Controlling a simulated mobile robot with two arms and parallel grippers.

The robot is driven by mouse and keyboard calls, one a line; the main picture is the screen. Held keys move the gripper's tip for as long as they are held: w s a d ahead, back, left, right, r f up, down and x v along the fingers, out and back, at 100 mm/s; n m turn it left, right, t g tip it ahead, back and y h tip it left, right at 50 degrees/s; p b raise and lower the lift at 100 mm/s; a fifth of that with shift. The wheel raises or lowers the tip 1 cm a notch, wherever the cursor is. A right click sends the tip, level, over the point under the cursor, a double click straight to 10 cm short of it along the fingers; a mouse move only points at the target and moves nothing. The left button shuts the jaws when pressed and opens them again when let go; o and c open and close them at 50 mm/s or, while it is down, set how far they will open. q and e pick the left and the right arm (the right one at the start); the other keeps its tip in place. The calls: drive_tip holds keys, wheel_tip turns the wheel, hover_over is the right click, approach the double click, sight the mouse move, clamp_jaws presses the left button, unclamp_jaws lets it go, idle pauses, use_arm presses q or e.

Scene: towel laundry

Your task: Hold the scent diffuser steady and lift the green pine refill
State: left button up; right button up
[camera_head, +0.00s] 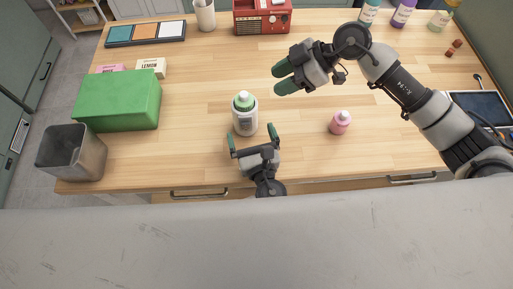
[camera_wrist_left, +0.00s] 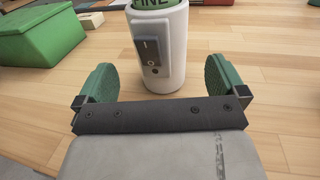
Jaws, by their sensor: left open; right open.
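The scent diffuser (camera_head: 245,122) is a white upright cylinder on the wooden table, with a switch panel on its near side. The green pine refill (camera_head: 243,101) sits in its top; its green label edge (camera_wrist_left: 153,4) shows at the top of the left wrist view. My left gripper (camera_head: 251,139) is open just in front of the diffuser, its green fingers pointing towards it. In the left wrist view the diffuser (camera_wrist_left: 160,50) stands ahead, centred between the fingers and seemingly beyond their tips. My right gripper (camera_head: 281,78) is open and empty, above the table to the upper right of the diffuser.
A pink bottle (camera_head: 340,122) stands right of the diffuser. A green box (camera_head: 117,100) and a grey bin (camera_head: 72,152) are at left. A red radio (camera_head: 262,17) and a sectioned tray (camera_head: 146,32) are at the back.

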sight(247, 120)
use_arm(q)
drive_tip(key=shift+w+a, duration=0.25)
drive_tip(key=shift+w, duration=1.05)
drive_tip(key=shift+w+a, duration=0.25)
drive_tip(key=shift+w, duration=1.05)
